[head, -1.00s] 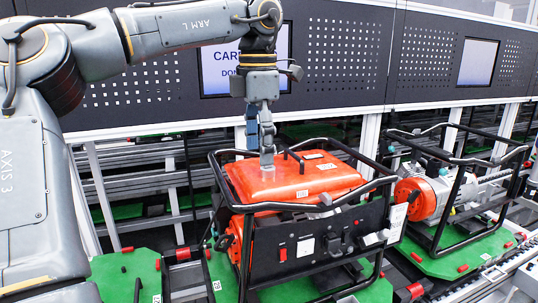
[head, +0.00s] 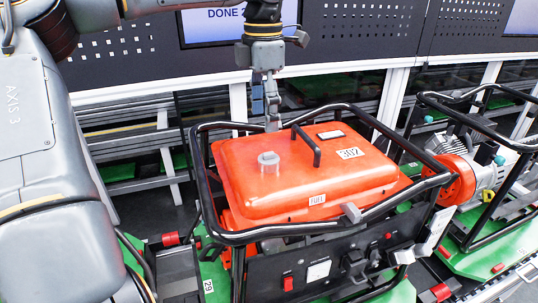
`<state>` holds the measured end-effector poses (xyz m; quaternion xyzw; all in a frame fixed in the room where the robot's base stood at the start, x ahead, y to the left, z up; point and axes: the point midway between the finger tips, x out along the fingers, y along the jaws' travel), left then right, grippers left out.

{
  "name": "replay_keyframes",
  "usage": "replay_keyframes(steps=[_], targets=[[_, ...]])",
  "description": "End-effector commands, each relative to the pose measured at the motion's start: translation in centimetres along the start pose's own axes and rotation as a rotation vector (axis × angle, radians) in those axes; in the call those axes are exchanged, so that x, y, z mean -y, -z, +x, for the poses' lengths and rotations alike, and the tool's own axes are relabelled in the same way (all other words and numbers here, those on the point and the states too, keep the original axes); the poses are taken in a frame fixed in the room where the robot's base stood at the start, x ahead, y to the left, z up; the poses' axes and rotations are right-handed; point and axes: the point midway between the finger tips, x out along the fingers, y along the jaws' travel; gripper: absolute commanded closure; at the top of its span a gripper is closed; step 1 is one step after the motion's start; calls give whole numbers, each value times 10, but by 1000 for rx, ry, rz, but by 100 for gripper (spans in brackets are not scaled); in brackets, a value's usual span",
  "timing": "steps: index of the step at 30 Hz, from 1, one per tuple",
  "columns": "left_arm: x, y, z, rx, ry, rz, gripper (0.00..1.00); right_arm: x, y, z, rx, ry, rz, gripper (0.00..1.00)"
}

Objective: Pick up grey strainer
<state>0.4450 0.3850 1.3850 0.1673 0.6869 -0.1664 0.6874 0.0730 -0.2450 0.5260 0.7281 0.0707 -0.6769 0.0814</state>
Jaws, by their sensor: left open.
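A short grey cylinder (head: 268,160) stands upright in the top left part of the orange fuel tank (head: 310,185). It looks like the grey strainer in the filler opening, but it is too small to tell strainer from neck. My left gripper (head: 271,126) points down just above and behind it in the picture, apart from it. The gripper is seen edge-on and its fingers are open, with nothing visible between them. My right gripper is not in view.
A black tube frame (head: 225,239) surrounds the tank, and a black handle (head: 306,146) stands to the right of the cylinder. Another framed machine (head: 489,176) stands on a green pallet at the right. A dark panel with a screen is behind.

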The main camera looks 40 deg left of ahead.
Motion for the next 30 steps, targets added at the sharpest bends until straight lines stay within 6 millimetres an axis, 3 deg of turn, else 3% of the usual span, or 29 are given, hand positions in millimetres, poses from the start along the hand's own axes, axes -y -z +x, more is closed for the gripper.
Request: replay_keyframes(steps=[3,8,15,19,28,30], targets=[[0,0,17,-2,2,1,31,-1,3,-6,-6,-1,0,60],[0,0,30,-1,0,0,31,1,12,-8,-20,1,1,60],[5,-2,55,-3,4,2,31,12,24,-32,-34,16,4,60],[5,-2,74,-1,2,0,31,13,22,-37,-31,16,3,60],[4,-3,82,1,-1,-1,31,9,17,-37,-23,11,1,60],[4,-3,82,1,-1,-1,43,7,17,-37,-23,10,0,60]])
